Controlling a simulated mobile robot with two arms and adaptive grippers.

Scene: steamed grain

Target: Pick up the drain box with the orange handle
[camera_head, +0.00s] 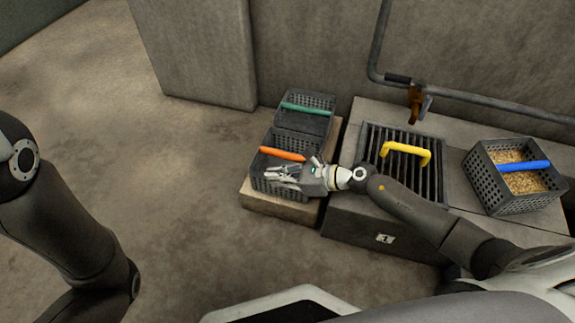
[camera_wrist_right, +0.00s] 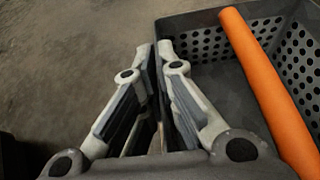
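The drain box (camera_head: 262,184) is a dark perforated basket with an orange handle (camera_head: 282,153) across its top. It sits on a low block, left of the sink unit. My right gripper (camera_head: 276,173) is over the front part of this box, on the near side of the handle, and hides part of the box. In the right wrist view the gripper (camera_wrist_right: 155,50) has its fingertips together with nothing between them. The orange handle (camera_wrist_right: 265,85) lies to the right of the fingers, apart from them. My left gripper is out of view.
A box with a green handle (camera_head: 306,108) stands directly behind. A yellow handle (camera_head: 405,148) rises over the slatted grate to the right. A grain-filled box (camera_head: 488,185) with a blue handle stands farther right. A pipe and tap run above. The floor at left is clear.

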